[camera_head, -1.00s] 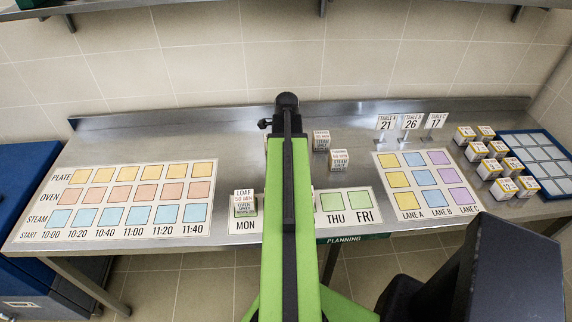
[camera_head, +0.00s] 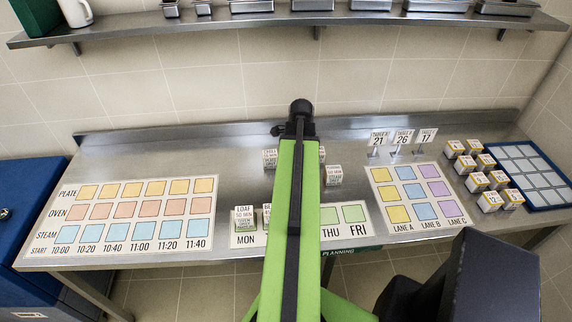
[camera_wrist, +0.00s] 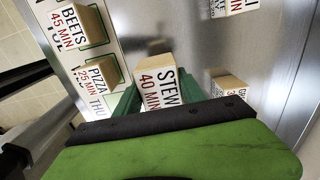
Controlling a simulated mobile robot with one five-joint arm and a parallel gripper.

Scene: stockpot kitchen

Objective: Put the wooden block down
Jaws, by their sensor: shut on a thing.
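My gripper (camera_wrist: 170,88) is shut on a wooden block marked STEW 40 MIN (camera_wrist: 158,82), held between its green fingers in the wrist view. Whether the block touches the table below is not clear. My arm hides the gripper and this block in the head view. The weekday strip (camera_head: 357,214) lies at the front of the table. A LOAF block (camera_head: 243,218) stands at its MON end. A BEETS block (camera_wrist: 84,24) and a PIZZA block (camera_wrist: 98,74) stand on the strip in the wrist view.
Other blocks stand behind the strip, one right of my arm (camera_head: 334,175) and one left of it (camera_head: 270,159). A time chart (camera_head: 130,220) lies left, a lane chart (camera_head: 418,200) right. Several blocks (camera_head: 480,172) and a blue-rimmed tray (camera_head: 535,170) are far right.

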